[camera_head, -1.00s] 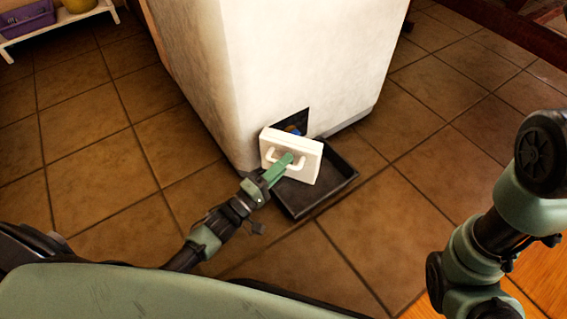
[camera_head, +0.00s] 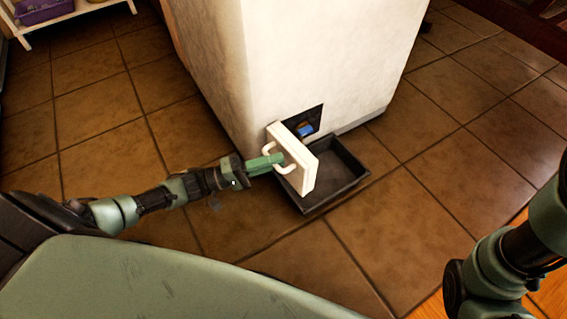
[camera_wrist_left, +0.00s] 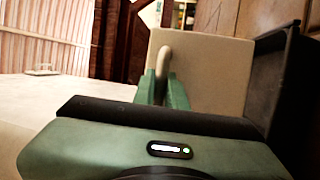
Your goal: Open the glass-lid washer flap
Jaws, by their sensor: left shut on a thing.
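The white washer flap (camera_head: 302,176) stands swung out from the lower front of the white washer (camera_head: 310,60). Behind it a dark square opening (camera_head: 315,116) shows, with a blue part (camera_head: 305,130) inside. My left gripper (camera_head: 277,161) is shut on the flap's white loop handle (camera_head: 284,169). In the left wrist view the green fingers (camera_wrist_left: 162,88) are at the handle (camera_wrist_left: 163,60), in front of the pale flap (camera_wrist_left: 205,70). My right arm enters at the right edge of the head view; its gripper is outside the frame.
A white shelf (camera_head: 75,14) with a purple bin (camera_head: 42,10) stands at the upper left. Tiles right of the washer are clear.

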